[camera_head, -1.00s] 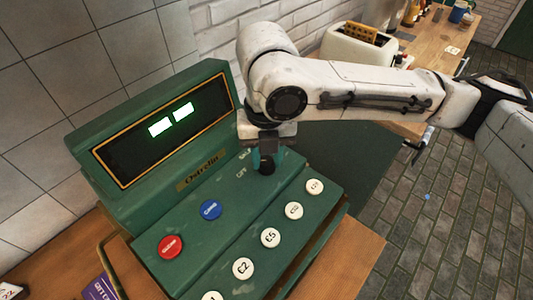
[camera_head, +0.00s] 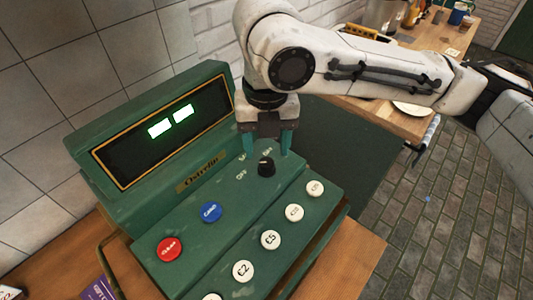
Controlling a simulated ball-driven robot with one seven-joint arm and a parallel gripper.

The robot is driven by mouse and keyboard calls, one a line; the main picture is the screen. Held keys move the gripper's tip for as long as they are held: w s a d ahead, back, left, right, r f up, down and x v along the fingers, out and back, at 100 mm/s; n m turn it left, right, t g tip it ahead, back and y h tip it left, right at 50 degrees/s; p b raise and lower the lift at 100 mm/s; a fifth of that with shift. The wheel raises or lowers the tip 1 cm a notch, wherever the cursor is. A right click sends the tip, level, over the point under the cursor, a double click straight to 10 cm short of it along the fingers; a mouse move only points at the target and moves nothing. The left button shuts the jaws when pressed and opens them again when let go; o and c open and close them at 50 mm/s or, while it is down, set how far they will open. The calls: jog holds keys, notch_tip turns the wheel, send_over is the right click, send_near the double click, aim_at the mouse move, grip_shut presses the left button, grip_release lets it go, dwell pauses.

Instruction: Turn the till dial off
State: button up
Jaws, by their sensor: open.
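The green till (camera_head: 150,213) stands on a wooden counter. Its black dial (camera_head: 266,168) sits on the sloped top at the right, upright, with a small pale mark near its top. An OFF label lies left of the dial, and other lettering behind it is partly hidden by my gripper. The till display (camera_head: 172,121) is lit with two bright blocks. My gripper (camera_head: 268,150) points down, open and empty, with its two teal fingers apart above and just behind the dial. I see no contact with the dial.
A red button (camera_head: 170,249), a blue button (camera_head: 211,212) and several white price buttons (camera_head: 271,239) lie on the till in front of the dial. A tiled wall is behind. A wooden worktop (camera_head: 440,40) with cups stands at the back right.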

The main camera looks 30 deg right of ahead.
aim_at(267, 162)
notch_tip(267, 162, up, 7)
jog(key=shift+f, duration=0.15)
dwell(0.6)
